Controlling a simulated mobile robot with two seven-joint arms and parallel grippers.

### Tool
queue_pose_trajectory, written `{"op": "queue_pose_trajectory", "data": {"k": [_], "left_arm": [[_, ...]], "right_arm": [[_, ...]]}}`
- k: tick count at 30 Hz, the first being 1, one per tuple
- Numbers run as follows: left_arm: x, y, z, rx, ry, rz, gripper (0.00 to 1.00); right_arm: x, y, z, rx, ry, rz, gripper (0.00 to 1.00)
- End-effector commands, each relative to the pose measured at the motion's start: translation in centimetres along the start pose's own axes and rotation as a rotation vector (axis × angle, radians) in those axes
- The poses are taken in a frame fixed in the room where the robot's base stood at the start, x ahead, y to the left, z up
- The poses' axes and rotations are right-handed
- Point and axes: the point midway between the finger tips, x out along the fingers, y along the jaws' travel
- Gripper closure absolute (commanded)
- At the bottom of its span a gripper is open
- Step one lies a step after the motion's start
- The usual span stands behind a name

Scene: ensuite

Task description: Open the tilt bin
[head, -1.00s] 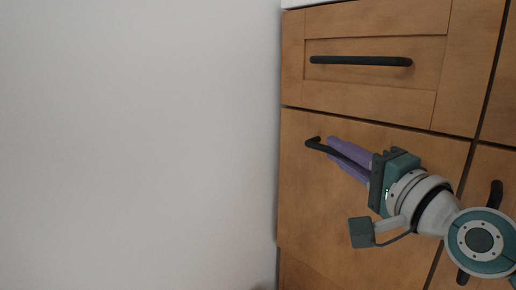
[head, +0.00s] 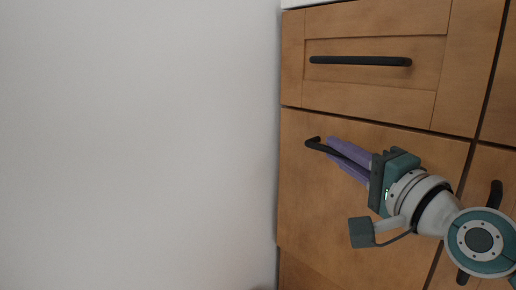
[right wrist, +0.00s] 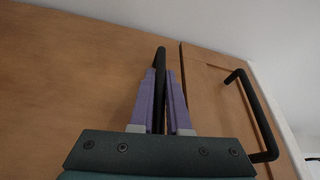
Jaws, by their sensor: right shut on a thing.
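The tilt bin front (head: 310,205) is a plain wooden panel below a framed drawer front in the head view. Its black bar handle (head: 313,142) runs into my right gripper (head: 335,153). The purple fingers are shut on this handle, one on each side. In the right wrist view the handle (right wrist: 160,60) stands up between the two fingers (right wrist: 161,100). Most of the handle is hidden by the gripper. The panel looks flush with the cabinet, and I see no clear gap. My left gripper is not in view.
A framed drawer front (head: 420,90) with a black bar handle (head: 360,61) is above the panel. More cabinet fronts with another black handle (head: 496,194) are at the right. A bare pale wall (head: 140,140) fills the left.

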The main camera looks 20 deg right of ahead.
Motion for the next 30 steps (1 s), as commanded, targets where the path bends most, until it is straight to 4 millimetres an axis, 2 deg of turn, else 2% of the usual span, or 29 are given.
{"op": "queue_pose_trajectory", "data": {"k": [8, 16, 24, 30], "left_arm": [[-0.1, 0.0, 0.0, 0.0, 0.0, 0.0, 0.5], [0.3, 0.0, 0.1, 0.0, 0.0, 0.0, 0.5], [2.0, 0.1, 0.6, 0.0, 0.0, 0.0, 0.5], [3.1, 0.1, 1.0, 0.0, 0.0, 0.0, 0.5]], "right_arm": [[-0.6, 0.0, 1.4, -0.042, -0.001, -0.017, 1.0], [-2.5, 0.4, 6.2, -0.193, -0.002, -0.081, 1.0], [-4.7, 1.9, 11.3, -0.372, 0.0, -0.156, 1.0], [-5.7, 3.0, 13.9, -0.469, 0.001, -0.197, 1.0]]}}
